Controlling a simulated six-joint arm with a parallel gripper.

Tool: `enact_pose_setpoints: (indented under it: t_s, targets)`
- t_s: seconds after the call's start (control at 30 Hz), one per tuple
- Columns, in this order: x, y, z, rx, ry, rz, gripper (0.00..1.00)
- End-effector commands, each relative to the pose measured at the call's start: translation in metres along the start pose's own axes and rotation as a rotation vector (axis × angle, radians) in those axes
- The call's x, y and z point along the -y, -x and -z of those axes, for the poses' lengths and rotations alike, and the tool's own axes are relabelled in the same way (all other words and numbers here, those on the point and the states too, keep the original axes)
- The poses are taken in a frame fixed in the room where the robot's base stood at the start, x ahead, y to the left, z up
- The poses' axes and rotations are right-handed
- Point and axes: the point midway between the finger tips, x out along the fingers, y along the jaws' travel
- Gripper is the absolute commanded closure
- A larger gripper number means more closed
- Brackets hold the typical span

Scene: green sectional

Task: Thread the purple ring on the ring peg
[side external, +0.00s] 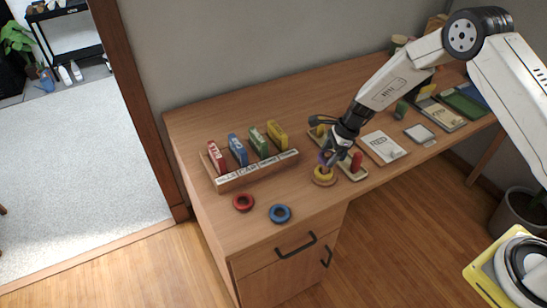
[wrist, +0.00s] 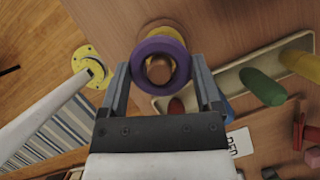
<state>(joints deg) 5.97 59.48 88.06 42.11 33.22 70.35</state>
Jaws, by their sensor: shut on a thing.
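The purple ring (wrist: 148,47) is between the two fingers of my gripper (wrist: 160,80) in the wrist view. In the side view, my gripper (side external: 330,158) holds the purple ring (side external: 326,157) just above a yellow ring (side external: 324,176), which lies low around the ring peg. The brown round end of the peg (wrist: 159,69) shows inside the purple ring's hole in the wrist view. I cannot tell whether the purple ring is around the peg's tip or just above it. My fingers hide most of the peg in the side view.
A red ring (side external: 243,201) and a blue ring (side external: 280,213) lie near the desk's front edge. A labelled rack (side external: 258,171) with coloured blocks stands left. A tray (side external: 352,176) with coloured cylinders is close beside my gripper. A white-covered book (side external: 384,148) lies right of it.

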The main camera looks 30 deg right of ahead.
Motion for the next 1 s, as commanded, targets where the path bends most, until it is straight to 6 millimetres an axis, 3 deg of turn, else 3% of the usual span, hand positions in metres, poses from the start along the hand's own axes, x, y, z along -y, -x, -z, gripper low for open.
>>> enact_pose_setpoints:
  t_s: [1.0]
  targets:
    - [0.0,-0.033,0.014,0.0,0.001,0.0,0.73]
